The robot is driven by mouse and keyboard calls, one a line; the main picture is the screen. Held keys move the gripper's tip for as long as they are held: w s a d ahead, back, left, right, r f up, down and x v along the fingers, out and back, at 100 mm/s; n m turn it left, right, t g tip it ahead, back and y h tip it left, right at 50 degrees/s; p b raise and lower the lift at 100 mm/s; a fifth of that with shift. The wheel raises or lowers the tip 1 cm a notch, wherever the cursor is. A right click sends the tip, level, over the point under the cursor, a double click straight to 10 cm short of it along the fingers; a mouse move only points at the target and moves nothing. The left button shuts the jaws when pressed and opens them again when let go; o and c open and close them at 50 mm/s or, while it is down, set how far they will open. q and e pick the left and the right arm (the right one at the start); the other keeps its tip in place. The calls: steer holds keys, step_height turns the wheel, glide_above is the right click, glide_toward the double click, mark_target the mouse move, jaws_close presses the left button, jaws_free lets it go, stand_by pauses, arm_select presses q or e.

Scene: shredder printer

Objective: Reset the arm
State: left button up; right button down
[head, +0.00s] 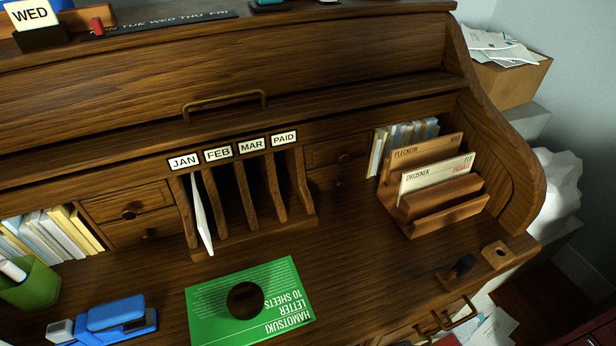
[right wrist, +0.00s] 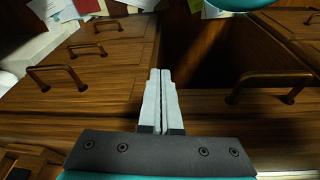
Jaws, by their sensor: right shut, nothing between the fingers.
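My right gripper (right wrist: 160,74) shows in the right wrist view with its two pale fingers together and nothing between them. It is in front of wooden drawers with curved handles (right wrist: 272,80). A teal rounded part sits at the top of that view; I cannot tell what it is. Neither gripper shows clearly in the head view. My left gripper is out of view. The roll-top desk (head: 345,290) fills the head view.
Labelled slots (head: 235,215) hold one white paper under JAN. A wooden letter rack (head: 440,215) holds envelopes. Papers (right wrist: 90,8) lie on the floor beyond the drawers.

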steer(key=s+d+f, duration=0.1)
steer(key=s+f, duration=0.2)
steer(key=f, duration=0.5)
steer(key=s+f, duration=0.3)
steer(key=f, duration=0.5)
steer(key=s+d+f+g, duration=0.1)
steer(key=s+d+f, duration=0.2)
steer(key=s+f, duration=0.5)
steer(key=shift+s+g, duration=0.3)
steer(key=shift+s, duration=1.05)
steer(key=shift+d, duration=0.1)
